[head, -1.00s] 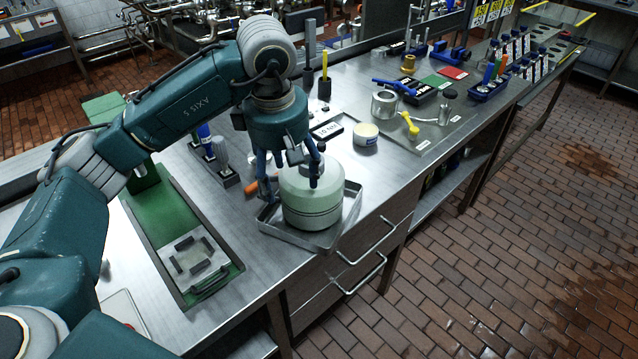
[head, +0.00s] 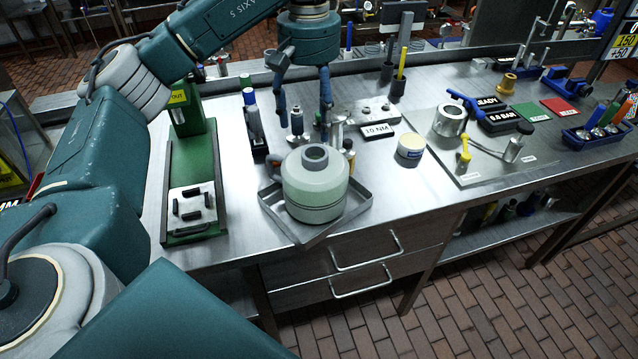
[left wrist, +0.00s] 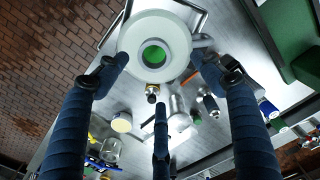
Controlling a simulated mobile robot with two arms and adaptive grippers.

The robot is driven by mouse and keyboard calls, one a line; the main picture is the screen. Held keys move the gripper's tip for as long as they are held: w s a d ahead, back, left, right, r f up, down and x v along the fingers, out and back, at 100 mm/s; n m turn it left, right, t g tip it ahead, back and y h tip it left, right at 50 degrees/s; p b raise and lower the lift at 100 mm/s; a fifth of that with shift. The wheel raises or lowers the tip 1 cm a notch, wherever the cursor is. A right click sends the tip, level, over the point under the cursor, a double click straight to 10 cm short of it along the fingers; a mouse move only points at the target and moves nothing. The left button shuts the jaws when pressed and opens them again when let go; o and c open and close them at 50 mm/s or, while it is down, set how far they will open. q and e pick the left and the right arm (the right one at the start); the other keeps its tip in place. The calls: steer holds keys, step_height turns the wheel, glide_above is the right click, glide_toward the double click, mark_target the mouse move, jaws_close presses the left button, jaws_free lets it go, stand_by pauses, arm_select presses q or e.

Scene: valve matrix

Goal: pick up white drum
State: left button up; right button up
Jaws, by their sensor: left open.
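The white drum (head: 316,190), pale with a greenish tint and a grey ring-shaped neck on top, stands upright in a shallow metal tray (head: 352,208) on the bench. My left gripper (head: 303,112) hangs above and behind the drum in the head view, fingers pointing down, open and empty. In the left wrist view the drum (left wrist: 128,38) shows at the top, its round opening green inside. Two blue fingers of my left gripper (left wrist: 159,62) spread to either side and a third lies below, apart from the drum as far as I can tell. My right gripper is not in view.
A green press-like fixture (head: 192,235) stands left of the tray. Small tools and bottles (head: 297,122) stand close behind the drum. A round tin (head: 411,148) and a steel plate (head: 470,180) with fittings lie to the right. Drawer handles (head: 365,252) stick out in front.

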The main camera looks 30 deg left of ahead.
mark_target(315, 148)
arm_select(q)
step_height(315, 148, down, 3)
steer(key=shift+a+r, duration=0.1)
steer(key=shift+a, duration=0.05)
steer(key=shift+f, duration=0.2)
steer(key=shift+d+f, duration=0.2)
steer(key=shift+d, duration=0.05)
steer(key=f+p, duration=0.1)
steer(key=f, duration=0.2)
steer(key=shift+s+d+f+p, duration=0.15)
steer(key=shift+d+f+p, duration=0.1)
steer(key=shift+d+p, duration=0.15)
steer(key=shift+f, duration=0.6)
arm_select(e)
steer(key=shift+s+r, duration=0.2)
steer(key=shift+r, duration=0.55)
arm_select(q)
steer(key=c, duration=1.6)
steer(key=shift+r, duration=0.15)
jaws_close()
steer(key=shift+w, duration=0.2)
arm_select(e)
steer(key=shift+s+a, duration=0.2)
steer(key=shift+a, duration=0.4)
